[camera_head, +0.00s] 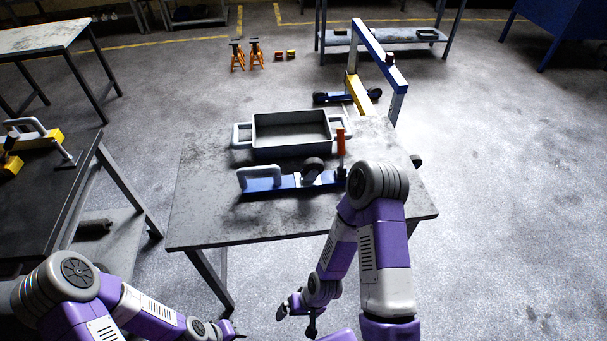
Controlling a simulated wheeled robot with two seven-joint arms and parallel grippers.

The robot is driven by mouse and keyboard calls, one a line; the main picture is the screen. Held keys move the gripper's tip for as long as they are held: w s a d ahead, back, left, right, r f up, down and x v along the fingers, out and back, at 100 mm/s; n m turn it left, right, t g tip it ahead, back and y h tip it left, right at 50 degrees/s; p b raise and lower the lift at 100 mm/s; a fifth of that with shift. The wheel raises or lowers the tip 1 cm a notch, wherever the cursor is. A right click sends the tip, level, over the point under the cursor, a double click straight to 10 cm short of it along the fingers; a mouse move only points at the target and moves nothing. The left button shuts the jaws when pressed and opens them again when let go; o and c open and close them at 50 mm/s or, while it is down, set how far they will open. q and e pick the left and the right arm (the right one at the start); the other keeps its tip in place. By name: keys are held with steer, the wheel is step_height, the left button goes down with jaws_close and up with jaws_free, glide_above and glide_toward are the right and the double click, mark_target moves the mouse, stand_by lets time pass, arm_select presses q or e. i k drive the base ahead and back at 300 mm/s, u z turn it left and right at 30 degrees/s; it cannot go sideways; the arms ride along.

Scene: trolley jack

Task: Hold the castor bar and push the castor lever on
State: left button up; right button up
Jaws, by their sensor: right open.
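The blue castor bar (285,184) lies on the grey table (205,215), with a pale grey loop handle (258,174) at its left end. A dark castor wheel (313,167) sits on its right part. The orange castor lever (341,143) stands upright near the right end. My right arm's elbow stands in front of that right end and hides part of it. My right gripper (297,317) is open and empty, low in front of the table's near edge. My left gripper (229,330) is at the bottom edge, left of the right one, also away from the bar; its fingers are too small to read.
A grey tray (290,150) with side handles stands behind the bar. A second bench (80,190) with yellow parts is at left. A blue and yellow frame (378,55) stands behind the table. Orange jack stands (256,55) are on the floor. The table's front left is clear.

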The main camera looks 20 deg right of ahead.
mark_target(341, 148)
steer(key=k, duration=0.55)
steer(key=z, duration=0.85)
steer(key=i, duration=1.05)
steer(key=u, duration=0.4)
